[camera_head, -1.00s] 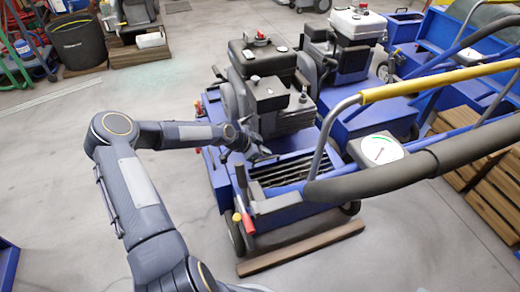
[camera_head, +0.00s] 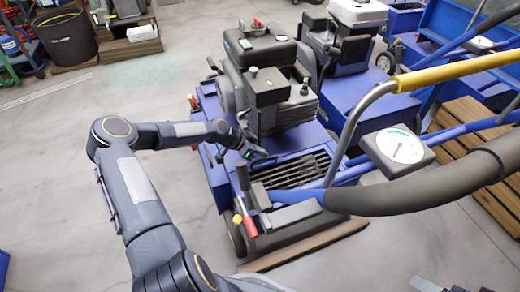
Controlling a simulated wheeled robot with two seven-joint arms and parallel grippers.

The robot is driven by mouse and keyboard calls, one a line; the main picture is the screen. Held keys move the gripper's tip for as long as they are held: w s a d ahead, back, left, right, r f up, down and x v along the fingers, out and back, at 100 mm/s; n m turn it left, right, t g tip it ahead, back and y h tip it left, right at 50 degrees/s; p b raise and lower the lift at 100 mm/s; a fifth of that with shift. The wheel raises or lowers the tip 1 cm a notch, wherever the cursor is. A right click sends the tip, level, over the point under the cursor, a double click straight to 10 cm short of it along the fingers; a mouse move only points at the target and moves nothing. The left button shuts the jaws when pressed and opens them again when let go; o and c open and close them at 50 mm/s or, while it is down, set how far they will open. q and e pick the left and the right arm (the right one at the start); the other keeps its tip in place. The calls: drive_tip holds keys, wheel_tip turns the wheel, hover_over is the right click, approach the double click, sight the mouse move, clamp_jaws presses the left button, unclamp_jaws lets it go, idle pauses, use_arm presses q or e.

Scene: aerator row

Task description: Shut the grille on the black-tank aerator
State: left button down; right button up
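The black-tank aerator (camera_head: 222,185) is a blue machine with a black engine and black tank (camera_head: 262,48). Its dark slatted grille (camera_head: 305,168) lies in the blue deck in front of the engine. I cannot tell from here how far the grille is from shut. My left gripper (camera_head: 256,146) is at the grille's left rear corner, between the engine and a black upright lever. Its dark fingers look spread, with nothing seen between them. Contact with the grille cannot be made out. A dark and grey part at the bottom right edge may be my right gripper (camera_head: 445,287).
The yellow-gripped handlebar (camera_head: 455,72) and a thick dark padded bar (camera_head: 430,185) cross the right side, beside a white dial (camera_head: 398,147). A red-tipped lever (camera_head: 250,226) stands at the front left. A white-tank machine (camera_head: 357,12) stands behind.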

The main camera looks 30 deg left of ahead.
use_arm(q)
drive_tip(key=shift+s+f, duration=0.1)
drive_tip(key=shift+s, duration=0.05)
drive_tip(key=shift+s+a, duration=0.1)
drive_tip(key=p+v, duration=0.3)
drive_tip(key=v, duration=0.4)
drive_tip(key=shift+r, duration=0.4)
drive_tip(key=shift+a, duration=0.15)
